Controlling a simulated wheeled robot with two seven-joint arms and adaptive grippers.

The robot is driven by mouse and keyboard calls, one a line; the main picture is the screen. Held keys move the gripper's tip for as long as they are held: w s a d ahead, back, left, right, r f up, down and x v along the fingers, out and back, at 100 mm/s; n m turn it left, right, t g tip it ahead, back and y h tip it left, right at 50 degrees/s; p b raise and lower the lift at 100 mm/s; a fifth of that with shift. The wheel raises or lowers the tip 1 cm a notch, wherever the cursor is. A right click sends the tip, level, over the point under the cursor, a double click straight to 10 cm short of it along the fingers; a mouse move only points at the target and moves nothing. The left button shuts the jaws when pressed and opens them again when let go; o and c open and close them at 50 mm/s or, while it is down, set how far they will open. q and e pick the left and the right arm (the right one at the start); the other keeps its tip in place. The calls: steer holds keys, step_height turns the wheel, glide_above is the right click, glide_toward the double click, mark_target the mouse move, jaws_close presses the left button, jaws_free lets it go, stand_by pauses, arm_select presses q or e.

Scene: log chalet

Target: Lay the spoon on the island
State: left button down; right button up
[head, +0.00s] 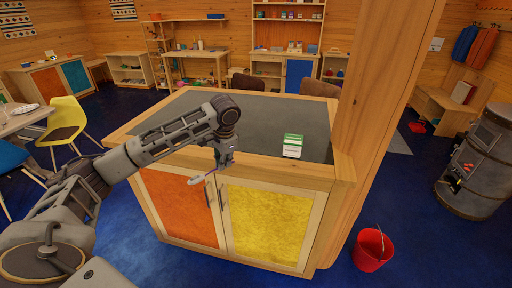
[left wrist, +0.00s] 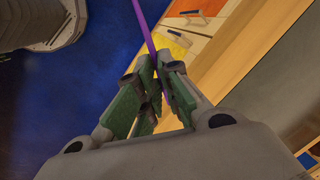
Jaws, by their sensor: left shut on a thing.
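My left gripper (head: 219,165) is shut on the spoon and hangs just in front of the island's front edge. The spoon (head: 197,180) shows as a small pale piece sticking out to the left below the fingers, in front of the orange door. In the left wrist view, the spoon's thin purple handle (left wrist: 144,27) runs up from between the closed fingers (left wrist: 160,75). The island (head: 265,112) has a dark grey top with a wooden rim; its top also shows at the right of the left wrist view (left wrist: 270,75). My right gripper is not in view.
The rest of the top that shows is bare. A wooden post (head: 385,130) rises at the right corner. A red bucket (head: 372,250) and a stove (head: 480,165) stand to the right.

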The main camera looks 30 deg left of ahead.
arm_select(q)
steer(key=s+d+r+m+h, duration=0.1)
steer(key=d+r+m+h, duration=0.1)
steer(key=m, duration=1.2)
steer(key=s+d+r+m+h, duration=0.2)
steer(key=d+m, duration=0.2)
steer(key=m, duration=0.9)
steer(key=shift+d+r+m, duration=0.15)
steer(key=shift+d+m, duration=0.1)
steer(key=shift+m, duration=0.15)
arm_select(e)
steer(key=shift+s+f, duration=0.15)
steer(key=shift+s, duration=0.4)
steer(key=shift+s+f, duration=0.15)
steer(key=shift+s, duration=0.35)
arm_select(q)
steer(key=shift+m, duration=0.5)
